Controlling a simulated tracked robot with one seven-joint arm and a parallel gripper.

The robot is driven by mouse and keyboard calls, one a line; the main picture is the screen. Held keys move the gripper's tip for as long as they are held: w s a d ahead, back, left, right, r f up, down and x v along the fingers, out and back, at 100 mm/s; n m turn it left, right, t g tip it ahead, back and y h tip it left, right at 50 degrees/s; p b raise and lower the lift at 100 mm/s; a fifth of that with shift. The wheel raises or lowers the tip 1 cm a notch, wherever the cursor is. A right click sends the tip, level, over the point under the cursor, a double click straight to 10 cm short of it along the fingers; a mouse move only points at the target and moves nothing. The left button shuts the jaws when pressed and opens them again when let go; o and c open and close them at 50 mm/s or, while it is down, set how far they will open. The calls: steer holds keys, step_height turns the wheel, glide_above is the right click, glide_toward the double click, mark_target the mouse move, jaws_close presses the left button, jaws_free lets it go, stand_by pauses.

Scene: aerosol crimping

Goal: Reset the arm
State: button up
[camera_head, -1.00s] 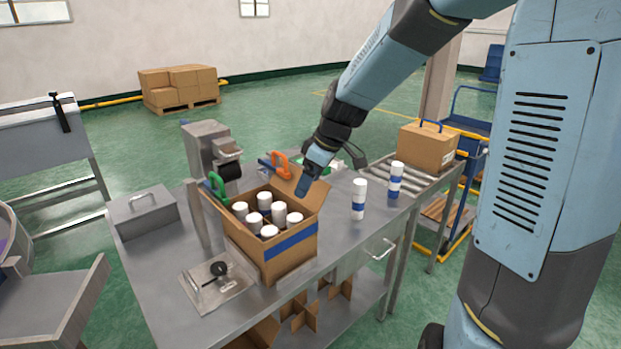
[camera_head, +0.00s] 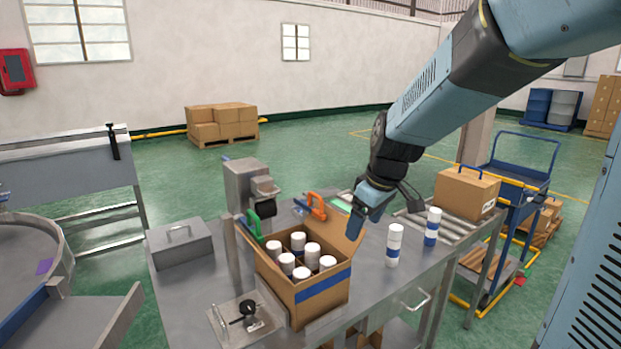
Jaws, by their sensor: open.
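My gripper (camera_head: 364,222) hangs from my blue arm, which comes in from the upper right. It is open and nothing shows between its fingers. It is above the metal table, beside the right flap of an open cardboard box (camera_head: 312,299) with a blue stripe. Several white-capped cans (camera_head: 298,241) stand in the box. Part of the gripper's far side is hidden.
The crimping machine (camera_head: 245,185) stands behind the box, with a green-handled tool (camera_head: 254,226) and an orange-handled tool (camera_head: 317,204) nearby. A grey metal case (camera_head: 180,246) sits left. A closed carton (camera_head: 467,192) rests on rollers at right. A gauge on a plate (camera_head: 247,311) lies in front.

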steer(key=s+d+r+m+t+h, duration=0.1)
steer(key=s+d+r+m, duration=0.3)
steer(key=s, duration=0.5)
steer(key=s+d+r+m+t, duration=0.1)
steer(key=s+d+r+m, duration=0.2)
steer(key=s+d+m, duration=0.2)
steer(key=shift+s+d+r+t+h, duration=0.4)
steer(key=shift+s+d, duration=0.4)
steer(key=shift+s, duration=1.1)
